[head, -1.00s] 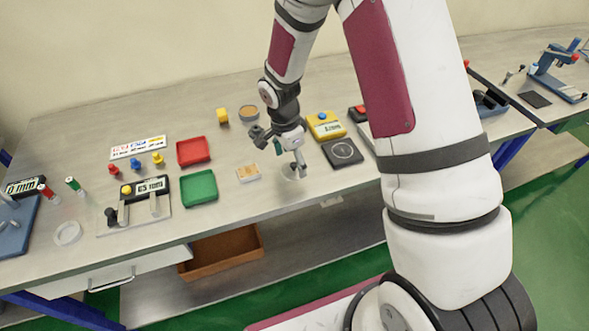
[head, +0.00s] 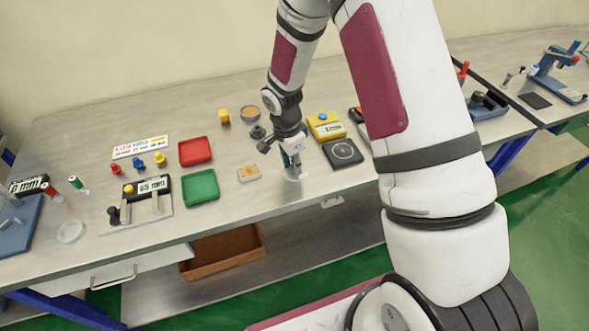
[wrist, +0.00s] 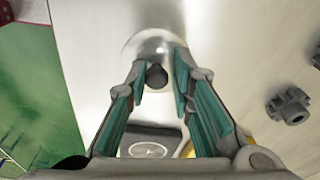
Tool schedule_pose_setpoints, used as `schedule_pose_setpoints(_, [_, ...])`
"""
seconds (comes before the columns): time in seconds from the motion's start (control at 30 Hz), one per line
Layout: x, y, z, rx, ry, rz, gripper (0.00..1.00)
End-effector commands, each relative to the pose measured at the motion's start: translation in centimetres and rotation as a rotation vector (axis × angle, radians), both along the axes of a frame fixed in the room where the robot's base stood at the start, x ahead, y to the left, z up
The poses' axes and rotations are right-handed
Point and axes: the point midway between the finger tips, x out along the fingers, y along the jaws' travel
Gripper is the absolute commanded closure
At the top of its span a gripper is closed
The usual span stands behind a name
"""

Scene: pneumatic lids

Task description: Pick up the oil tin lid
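The oil tin lid seems to be the pale, see-through round piece with a small dark knob (wrist: 156,76), seen at the top middle of the wrist view. In the head view a pale round piece (head: 294,177) sits near the bench's front edge, mostly hidden under my gripper (head: 293,163). My gripper points down over it. In the wrist view its green-padded fingers are apart, one on each side of the knob, with a gap showing. I cannot tell whether a finger touches it.
A dark gear-like knob (wrist: 290,105) stands close beside my gripper.

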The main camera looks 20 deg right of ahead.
Motion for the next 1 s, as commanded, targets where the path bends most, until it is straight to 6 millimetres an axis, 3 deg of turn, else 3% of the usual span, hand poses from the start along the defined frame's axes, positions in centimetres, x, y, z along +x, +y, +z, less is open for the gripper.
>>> schedule_pose_setpoints(0.57, [-0.4, 0.1, -0.4, 0.0, 0.015, 0.003, 1.0])
schedule_pose_setpoints(0.93, [-0.1, 0.1, 3.3, 0.0, 0.005, 0.002, 1.0])
schedule_pose_setpoints(1.0, [-2.0, 0.6, 3.3, -0.001, 0.012, 0.006, 1.0])
